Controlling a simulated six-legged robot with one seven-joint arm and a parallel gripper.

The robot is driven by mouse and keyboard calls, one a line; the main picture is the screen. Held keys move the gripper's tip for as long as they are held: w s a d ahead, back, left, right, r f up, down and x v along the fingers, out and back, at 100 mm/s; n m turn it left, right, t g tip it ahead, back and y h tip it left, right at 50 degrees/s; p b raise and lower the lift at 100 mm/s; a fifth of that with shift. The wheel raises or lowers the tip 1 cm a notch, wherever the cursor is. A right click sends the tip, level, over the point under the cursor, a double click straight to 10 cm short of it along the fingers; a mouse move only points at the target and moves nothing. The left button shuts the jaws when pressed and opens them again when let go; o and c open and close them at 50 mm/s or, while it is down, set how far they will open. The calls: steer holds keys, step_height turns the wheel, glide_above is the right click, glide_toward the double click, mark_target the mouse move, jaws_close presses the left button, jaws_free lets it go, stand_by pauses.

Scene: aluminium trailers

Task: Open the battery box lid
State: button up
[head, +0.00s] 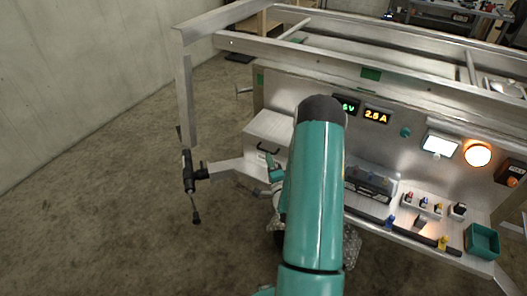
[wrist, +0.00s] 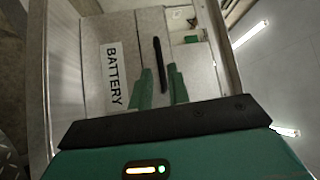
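The battery box (head: 278,126) is a pale metal box at the left end of the trailer's panel, with a black bar handle (head: 268,148) on its front. Its lid looks closed. In the wrist view the box shows a white BATTERY label (wrist: 113,74), with the handle (wrist: 158,55) beside it. My gripper (wrist: 161,76) is open, its two green fingers apart on either side of the handle's near end. I cannot tell whether they touch it. In the head view my gripper (head: 274,168) is just in front of the box, partly hidden by my arm.
A black trailer jack (head: 188,172) and frame bar stand left of the box. To the right are lit displays (head: 376,116), a shelf with small connectors (head: 424,205) and a green tray (head: 482,241). The floor at left is clear.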

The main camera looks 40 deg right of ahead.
mark_target(265, 151)
steer(key=x, duration=0.5)
steer(key=shift+w+r, duration=0.1)
steer(key=shift+w, duration=0.3)
jaws_close()
